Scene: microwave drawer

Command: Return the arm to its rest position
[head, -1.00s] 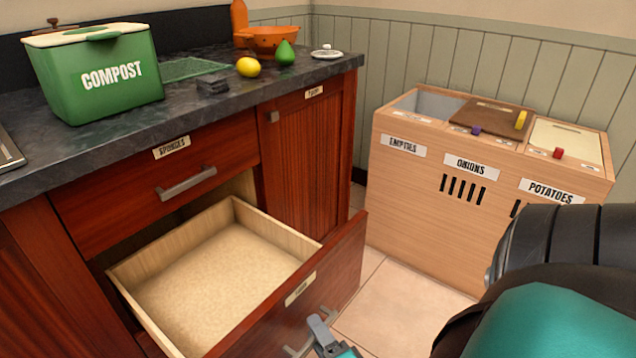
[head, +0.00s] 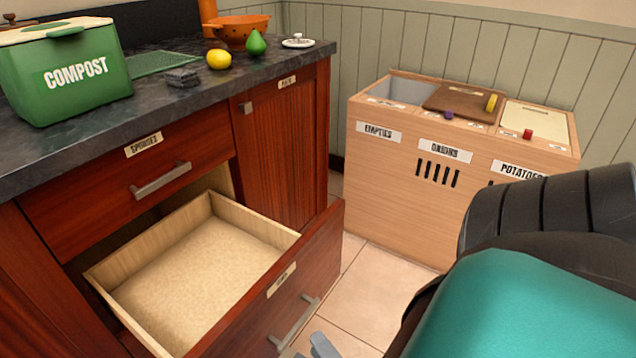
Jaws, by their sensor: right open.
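My right gripper (head: 323,346) shows only as a grey fingertip at the bottom edge of the head view. The rest of that gripper is cut off by the frame. My right arm (head: 540,300), black and teal, fills the lower right corner. The lower drawer (head: 200,260) is pulled out, and its inside is empty. My left gripper is not in view.
The closed upper drawer (head: 90,200) is labelled SPONGES. The counter holds a green COMPOST bin (head: 70,75), a lemon (head: 218,59), a green pear (head: 255,43) and an orange colander (head: 240,32). A wooden bin cabinet (head: 390,180) stands beyond clear floor tiles (head: 375,285).

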